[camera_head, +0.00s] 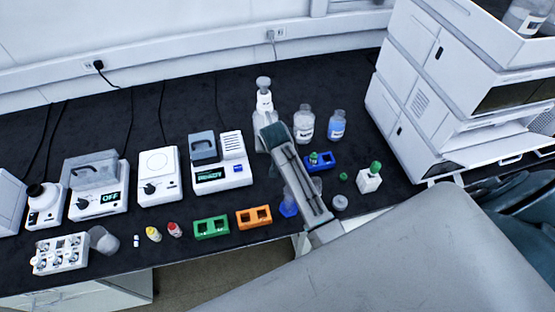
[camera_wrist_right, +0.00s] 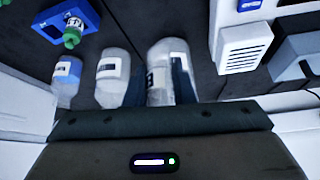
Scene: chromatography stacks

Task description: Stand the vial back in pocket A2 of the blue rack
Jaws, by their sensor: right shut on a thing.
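The green-capped vial (camera_head: 313,158) is at the blue rack (camera_head: 334,165), right of my right arm in the head view. In the right wrist view the vial (camera_wrist_right: 73,36) shows its green cap and a pale label against the rack (camera_wrist_right: 43,28). I cannot tell whether it stands in a pocket or leans, and no pocket lettering is readable. My right gripper (camera_wrist_right: 158,92) is shut on a clear bottle with a dark and white label (camera_wrist_right: 158,65), away from the vial. This seems to be the white bottle (camera_head: 264,100) in the head view. My left gripper is not in view.
A clear bottle (camera_head: 304,125) and a blue-labelled bottle (camera_head: 337,126) stand close by. A loose green item (camera_head: 343,176) and a white block with a green top (camera_head: 370,180) lie right of the rack. Orange (camera_head: 254,217) and green (camera_head: 212,228) racks sit near the front edge.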

